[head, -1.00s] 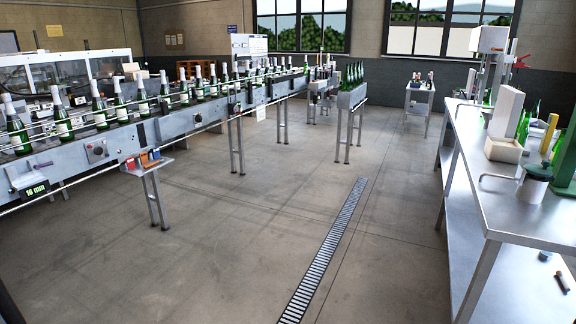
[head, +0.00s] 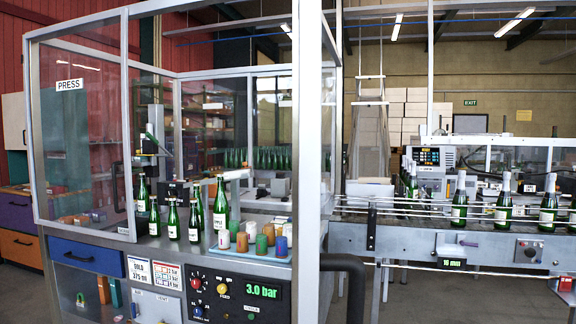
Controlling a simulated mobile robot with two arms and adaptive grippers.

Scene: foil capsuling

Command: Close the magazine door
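I cannot tell for sure which part is the magazine door. A framed clear panel marked PRESS (head: 72,85) stands at the left front of a glazed machine enclosure. The enclosure's front is open to its right. A broad pale upright frame (head: 308,160) stands at the right of this opening, seen nearly edge-on; I cannot tell whether it is a post or a swung door. Inside, green bottles (head: 221,208) stand beside colored capsule stacks (head: 262,243) on a blue tray (head: 248,254). Neither gripper is in view.
Below the opening is a control panel (head: 237,295) reading 3.0 bar, with a blue drawer (head: 88,256) to its left. A conveyor (head: 480,247) carrying bottles runs off to the right. A dark curved tube (head: 347,265) stands close in front.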

